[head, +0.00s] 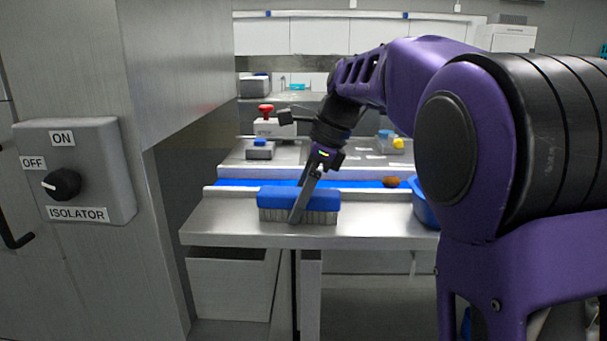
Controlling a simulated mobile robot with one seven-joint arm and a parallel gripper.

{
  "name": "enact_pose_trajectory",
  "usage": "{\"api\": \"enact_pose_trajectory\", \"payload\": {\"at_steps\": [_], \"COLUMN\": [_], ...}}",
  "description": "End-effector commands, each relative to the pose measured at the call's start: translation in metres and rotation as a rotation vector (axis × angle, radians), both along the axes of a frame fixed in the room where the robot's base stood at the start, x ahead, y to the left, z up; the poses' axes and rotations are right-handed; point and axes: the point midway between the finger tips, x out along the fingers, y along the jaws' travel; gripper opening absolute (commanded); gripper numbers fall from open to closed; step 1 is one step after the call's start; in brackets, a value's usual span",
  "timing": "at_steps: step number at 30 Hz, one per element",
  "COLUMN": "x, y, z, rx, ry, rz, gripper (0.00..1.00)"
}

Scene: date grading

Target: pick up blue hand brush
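The blue hand brush (272,198) lies on the front metal table (220,226). It has a blue top and pale grey bristles facing down. My gripper (299,212) reaches down from the upper right, and its finger crosses in front of the brush's middle. The finger hides part of the brush. Only one finger shows clearly, so I cannot tell whether the gripper is open or shut on the brush.
A blue belt (350,183) runs behind the brush, with a brown date (390,182) on it. A blue container (424,208) stands to the right. An isolator switch box (75,171) is on the metal cabinet at left. The table left of the brush is clear.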

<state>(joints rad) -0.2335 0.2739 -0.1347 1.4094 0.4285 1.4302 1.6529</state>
Motion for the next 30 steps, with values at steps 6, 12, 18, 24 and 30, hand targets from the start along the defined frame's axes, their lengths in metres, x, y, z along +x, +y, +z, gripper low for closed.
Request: {"api": "enact_pose_trajectory", "payload": {"at_steps": [6,12,18,24,30], "x": [0.001,0.001,0.001,0.001,0.002], "y": [-0.001,-0.002,-0.002,-0.002,-0.002], "z": [0.004,0.006,0.007,0.009,0.036], "rx": [0.002,0.002,0.003,0.003,0.003], "ry": [-0.007,-0.010,-0.012,-0.012,-0.017], "rz": [-0.003,-0.004,-0.004,-0.004,-0.005], "gripper": [0.58,0.22,0.00,0.00,0.00]}}
